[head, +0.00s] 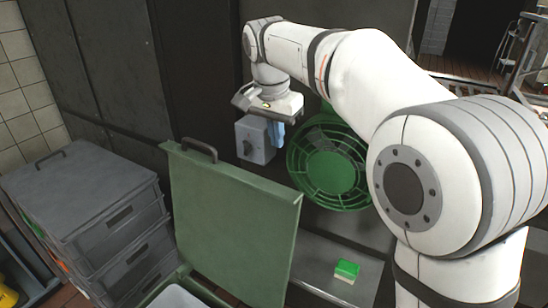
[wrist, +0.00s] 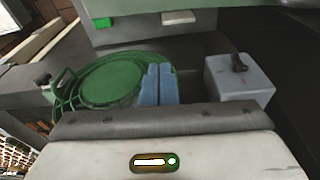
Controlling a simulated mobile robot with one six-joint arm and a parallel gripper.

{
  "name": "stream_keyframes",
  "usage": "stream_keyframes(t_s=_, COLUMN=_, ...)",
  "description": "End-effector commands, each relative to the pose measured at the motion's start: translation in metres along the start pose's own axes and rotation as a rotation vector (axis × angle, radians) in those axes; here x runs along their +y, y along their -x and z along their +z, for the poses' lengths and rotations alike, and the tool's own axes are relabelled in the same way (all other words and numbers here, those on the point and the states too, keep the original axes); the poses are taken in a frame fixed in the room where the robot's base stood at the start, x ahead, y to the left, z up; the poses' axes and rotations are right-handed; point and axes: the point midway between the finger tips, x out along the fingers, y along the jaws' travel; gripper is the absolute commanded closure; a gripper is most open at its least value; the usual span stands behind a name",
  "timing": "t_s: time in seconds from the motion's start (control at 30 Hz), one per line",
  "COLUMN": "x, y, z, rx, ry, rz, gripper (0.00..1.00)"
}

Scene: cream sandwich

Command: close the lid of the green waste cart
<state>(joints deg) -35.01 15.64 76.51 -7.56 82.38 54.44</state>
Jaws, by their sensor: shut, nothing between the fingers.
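The green waste cart's lid (head: 232,215) stands open, tilted upright, with a dark handle (head: 193,148) on its top edge. The cart's body is mostly cut off at the bottom; part of a pale inside (head: 178,298) shows below the lid. My gripper (head: 277,140) is above and behind the lid's top edge, apart from it, pointing down. Its two blue fingers, also in the wrist view (wrist: 158,84), are together and hold nothing. I cannot identify the lid for certain in the wrist view.
A grey box with a knob (head: 252,140) is on the dark wall near my gripper. A green round fan (head: 331,166) stands right of it. A green-and-white block (head: 346,271) lies on a metal surface (head: 312,262). Stacked grey crates (head: 85,190) stand left of the lid.

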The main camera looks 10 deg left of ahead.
Motion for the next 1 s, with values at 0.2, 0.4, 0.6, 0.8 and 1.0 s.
stream_keyframes(t_s=0.2, x=0.002, y=-0.039, z=0.0, rx=-0.004, ry=-0.001, rz=0.005, gripper=1.0)
stream_keyframes(t_s=0.4, x=0.002, y=-0.082, z=-0.001, rx=-0.003, ry=-0.001, rz=0.004, gripper=1.0)
stream_keyframes(t_s=0.6, x=0.002, y=-0.085, z=0.02, rx=0.0, ry=0.003, rz=-0.001, gripper=1.0)
stream_keyframes(t_s=0.8, x=0.002, y=-0.081, z=0.035, rx=0.0, ry=0.0, rz=0.0, gripper=1.0)
stream_keyframes(t_s=1.0, x=0.002, y=-0.08, z=0.037, rx=0.0, ry=-0.001, rz=0.0, gripper=1.0)
